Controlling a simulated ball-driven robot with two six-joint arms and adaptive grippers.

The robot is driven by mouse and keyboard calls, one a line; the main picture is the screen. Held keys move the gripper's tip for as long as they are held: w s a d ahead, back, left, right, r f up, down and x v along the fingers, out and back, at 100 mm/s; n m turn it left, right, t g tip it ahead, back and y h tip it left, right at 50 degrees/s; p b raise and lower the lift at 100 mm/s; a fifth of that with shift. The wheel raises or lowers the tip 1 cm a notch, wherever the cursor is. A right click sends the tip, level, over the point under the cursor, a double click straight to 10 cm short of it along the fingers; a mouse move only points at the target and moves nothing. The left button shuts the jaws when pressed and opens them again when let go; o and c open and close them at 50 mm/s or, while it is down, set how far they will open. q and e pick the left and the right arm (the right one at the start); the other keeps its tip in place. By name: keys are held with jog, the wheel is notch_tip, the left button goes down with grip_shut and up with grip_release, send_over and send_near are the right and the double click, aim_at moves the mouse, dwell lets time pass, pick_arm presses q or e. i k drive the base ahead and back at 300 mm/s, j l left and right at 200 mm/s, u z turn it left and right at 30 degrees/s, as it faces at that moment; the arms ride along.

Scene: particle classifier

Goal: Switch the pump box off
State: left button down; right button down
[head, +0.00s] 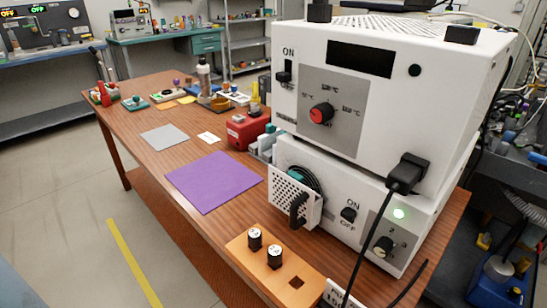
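Two white boxes are stacked at the table's right end. The lower one, which looks like the pump box (330,233), has a black switch (348,214) between the labels ON and OFF. I cannot tell which way the switch is tipped. Neither of my grippers is in view.
The upper white box (430,85) has a dark display, a red knob (321,113) and its own switch (285,74). A wooden block (270,270) stands at the front. A purple mat (213,182) lies left.

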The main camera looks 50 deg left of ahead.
aim_at(346, 213)
jog(key=k+j, duration=0.1)
jog(key=j, duration=0.35)
jog(key=k+j, duration=0.1)
jog(key=j, duration=0.4)
jog(key=k+j, duration=0.1)
jog(key=j, duration=0.35)
jog(key=k+j, duration=0.1)
jog(key=j, duration=0.4)
